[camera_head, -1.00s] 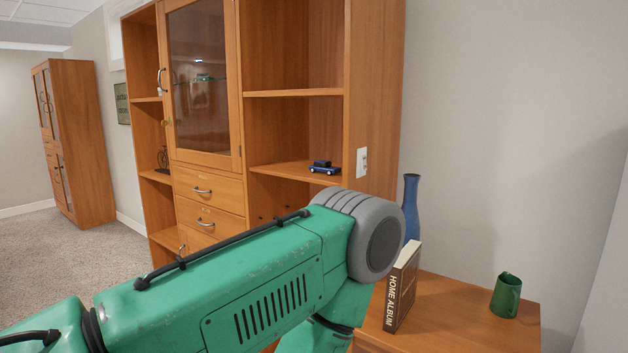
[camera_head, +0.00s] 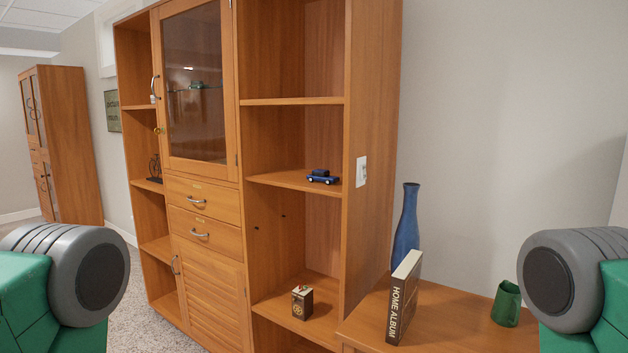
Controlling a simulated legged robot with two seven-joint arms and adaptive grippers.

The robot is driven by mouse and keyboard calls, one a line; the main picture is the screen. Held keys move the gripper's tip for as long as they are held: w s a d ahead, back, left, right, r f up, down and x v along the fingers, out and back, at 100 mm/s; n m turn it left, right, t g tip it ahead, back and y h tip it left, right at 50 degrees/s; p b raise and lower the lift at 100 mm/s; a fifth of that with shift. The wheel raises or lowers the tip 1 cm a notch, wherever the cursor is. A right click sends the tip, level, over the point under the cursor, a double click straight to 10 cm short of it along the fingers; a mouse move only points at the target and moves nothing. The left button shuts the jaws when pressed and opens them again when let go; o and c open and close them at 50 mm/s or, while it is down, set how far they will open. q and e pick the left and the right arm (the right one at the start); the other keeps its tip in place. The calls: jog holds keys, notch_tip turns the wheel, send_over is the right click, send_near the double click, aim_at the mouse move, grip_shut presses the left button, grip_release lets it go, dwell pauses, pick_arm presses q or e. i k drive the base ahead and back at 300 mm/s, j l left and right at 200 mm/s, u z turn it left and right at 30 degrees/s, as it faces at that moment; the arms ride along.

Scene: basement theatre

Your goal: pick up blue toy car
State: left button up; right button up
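The blue toy car (camera_head: 322,177) stands on an open shelf (camera_head: 285,179) in the right column of the wooden cabinet, close to the shelf's right end. Nothing touches or covers it. Green and grey links of my two arms show at the lower left and lower right edges of the view. Both of my grippers are out of view, so their states and places cannot be seen.
A glass door (camera_head: 194,85) is shut left of the shelves. A small box (camera_head: 302,303) sits on a lower shelf. A blue vase (camera_head: 406,235), a "Home Album" book (camera_head: 403,298) and a green cup (camera_head: 506,304) stand on a wooden table at the right.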

aim_at(318, 175)
jog(key=i+j+z, duration=0.15)
jog(key=z, duration=0.3)
jog(key=i+j+z, duration=0.2)
jog(key=z, duration=0.25)
jog(key=i+j+z, duration=0.1)
jog(key=j+z, duration=0.15)
jog(key=z, duration=0.2)
